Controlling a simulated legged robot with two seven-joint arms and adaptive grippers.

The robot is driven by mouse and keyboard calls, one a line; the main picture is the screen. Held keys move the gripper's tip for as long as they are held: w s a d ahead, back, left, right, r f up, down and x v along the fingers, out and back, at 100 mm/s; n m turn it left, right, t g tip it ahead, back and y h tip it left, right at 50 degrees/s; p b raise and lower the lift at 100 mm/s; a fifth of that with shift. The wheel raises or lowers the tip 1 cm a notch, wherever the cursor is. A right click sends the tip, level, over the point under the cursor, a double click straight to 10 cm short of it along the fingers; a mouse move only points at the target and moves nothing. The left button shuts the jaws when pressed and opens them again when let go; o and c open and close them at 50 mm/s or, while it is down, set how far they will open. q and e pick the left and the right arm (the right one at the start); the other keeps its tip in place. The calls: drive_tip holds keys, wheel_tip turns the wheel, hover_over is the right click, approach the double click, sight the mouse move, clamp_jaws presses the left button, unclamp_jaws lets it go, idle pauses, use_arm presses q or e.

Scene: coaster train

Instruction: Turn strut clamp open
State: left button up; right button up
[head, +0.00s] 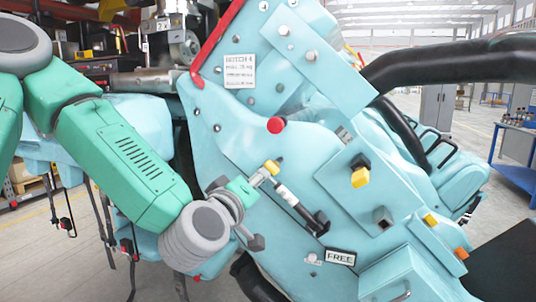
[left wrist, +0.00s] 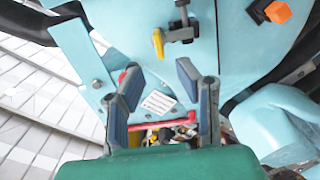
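A short strut fitting (head: 287,195) with a yellow end and dark lower end lies on the light-blue panel in the head view; I take it to be the strut clamp. In the left wrist view a yellow-tipped handle (left wrist: 158,42) on a dark crossbar stands past my fingertips, apart from them. My left gripper (head: 257,181) is close beside the yellow end in the head view. In the left wrist view its two fingers (left wrist: 157,78) are spread with nothing between them. My right gripper is not in view.
A "FREE" sign (head: 340,257) is below the fitting. A red knob (head: 276,125), a yellow knob (head: 360,178) and a red bar (head: 217,42) project from the panel. A black padded bar (head: 450,62) arches at right. A blue bench (head: 515,170) stands far right.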

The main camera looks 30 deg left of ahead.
sight(271, 169)
use_arm(q)
drive_tip(key=x, duration=0.7)
drive_tip(key=shift+w, duration=0.3)
drive_tip(key=shift+w+a+f, duration=0.1)
drive_tip(key=shift+w+a, duration=0.2)
drive_tip(key=shift+a, duration=0.25)
drive_tip(key=shift+d, duration=0.35)
drive_tip(key=shift+c, duration=0.8)
drive_tip(key=shift+d, duration=0.25)
clamp_jaws()
